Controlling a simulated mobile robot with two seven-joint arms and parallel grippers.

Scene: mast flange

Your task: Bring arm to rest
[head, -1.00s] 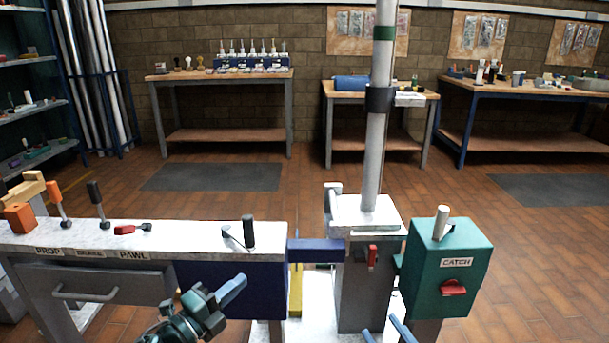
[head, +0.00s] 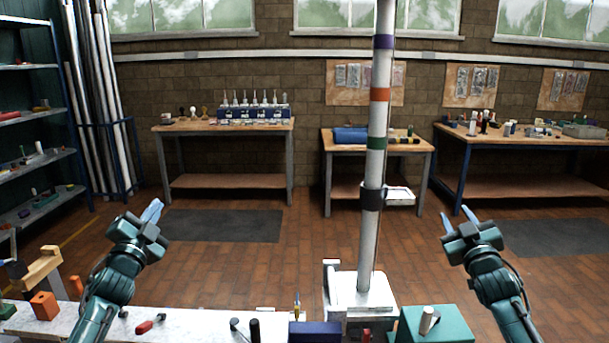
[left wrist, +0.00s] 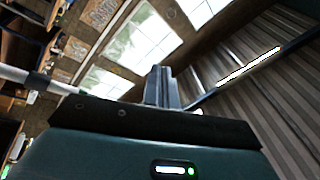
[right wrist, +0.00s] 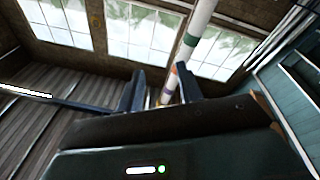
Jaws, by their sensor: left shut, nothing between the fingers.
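My left gripper (head: 152,212) is raised in the left of the head view, above the bench and clear of it. Its fingers are together with nothing between them, as the left wrist view (left wrist: 160,86) also shows. My right gripper (head: 458,215) is raised to the right of the mast and points up. In the right wrist view (right wrist: 161,88) its fingers stand apart and nothing is held between them. The pale mast (head: 376,150), with purple, orange, green and black bands, stands upright between the two arms. It rises from a white base block (head: 360,292).
The white bench top (head: 190,322) runs along the lower left, with an orange block (head: 44,305) and a red-handled piece (head: 147,326). A green box (head: 455,325) stands right of the mast base. Work tables line the back wall.

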